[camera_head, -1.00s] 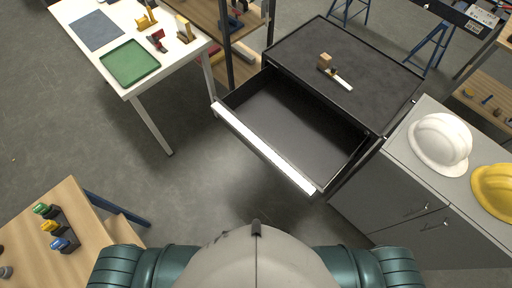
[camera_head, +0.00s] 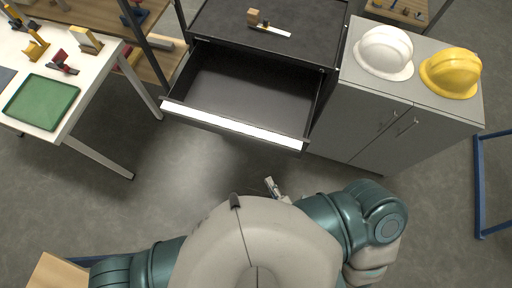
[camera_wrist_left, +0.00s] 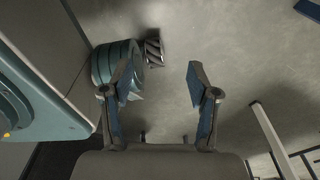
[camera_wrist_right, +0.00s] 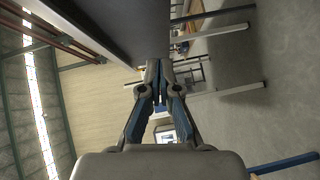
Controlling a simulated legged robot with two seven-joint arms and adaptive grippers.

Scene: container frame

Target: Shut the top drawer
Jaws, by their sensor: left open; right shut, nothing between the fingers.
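The top drawer (camera_head: 251,88) of the dark cabinet (camera_head: 312,42) is pulled far out and looks empty inside. Its front carries a white strip (camera_head: 232,124). My right gripper (camera_head: 272,186) is shut and empty, below the drawer front in the head view and apart from it. In the right wrist view the right gripper (camera_wrist_right: 159,66) has its fingertips together, near a large dark surface at the upper left. My left gripper (camera_wrist_left: 158,72) is open and empty in the left wrist view, over the floor; the head view does not show it.
A wooden block and a white strip-like item (camera_head: 268,26) lie on the cabinet top. A grey cupboard (camera_head: 372,132) with a white helmet (camera_head: 385,52) and a yellow helmet (camera_head: 451,72) stands at right. A white table with a green tray (camera_head: 41,102) is at left. Floor before the drawer is clear.

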